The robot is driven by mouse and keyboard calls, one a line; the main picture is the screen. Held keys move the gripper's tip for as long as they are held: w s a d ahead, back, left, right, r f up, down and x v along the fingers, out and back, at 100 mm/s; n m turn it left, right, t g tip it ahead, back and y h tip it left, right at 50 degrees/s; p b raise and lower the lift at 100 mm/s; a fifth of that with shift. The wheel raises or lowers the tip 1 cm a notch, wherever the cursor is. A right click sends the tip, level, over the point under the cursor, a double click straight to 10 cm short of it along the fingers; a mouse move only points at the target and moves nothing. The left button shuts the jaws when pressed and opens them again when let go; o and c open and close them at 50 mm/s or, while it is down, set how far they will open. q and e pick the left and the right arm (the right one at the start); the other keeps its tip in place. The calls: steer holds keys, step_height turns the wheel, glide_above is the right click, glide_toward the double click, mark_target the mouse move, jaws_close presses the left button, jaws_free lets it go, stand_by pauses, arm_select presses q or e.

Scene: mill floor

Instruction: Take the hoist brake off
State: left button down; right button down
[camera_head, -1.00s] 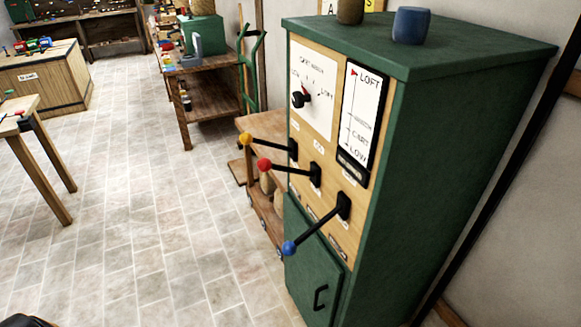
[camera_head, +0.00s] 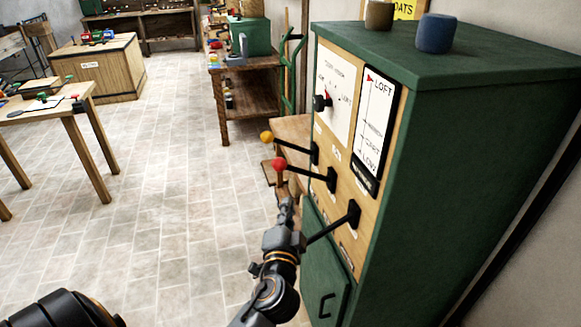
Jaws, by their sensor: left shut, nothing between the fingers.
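A green control cabinet (camera_head: 440,150) with a wooden front panel stands at the right. Three black levers stick out of it. The upper one has a yellow knob (camera_head: 267,137), the middle one a red knob (camera_head: 279,165). The lowest lever (camera_head: 333,226) slants down and left; its knob, blue in the earlier view, is hidden behind my gripper. I cannot read which lever is the brake. My left gripper (camera_head: 287,205) is shut and empty, in front of the lowest lever's end and below the red knob. Contact cannot be told. My right gripper is not in view.
Above the levers are a dial with a black selector (camera_head: 322,102) and a LOFT-to-LOW gauge (camera_head: 374,130). A brown and a blue cup (camera_head: 435,33) stand on the cabinet top. A wooden shelf table (camera_head: 246,105) stands behind.

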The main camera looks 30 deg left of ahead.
mark_target(289, 167)
arm_select(q)
steer(key=r+t, duration=0.1)
steer(key=w+d+r+m, duration=0.1)
steer(key=w+d+r+m+t, duration=0.1)
steer(key=r, duration=0.1)
steer(key=shift+w+r+t, duration=0.1)
steer(key=shift+t, duration=0.2)
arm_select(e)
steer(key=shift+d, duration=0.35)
arm_select(q)
steer(key=shift+a, duration=0.15)
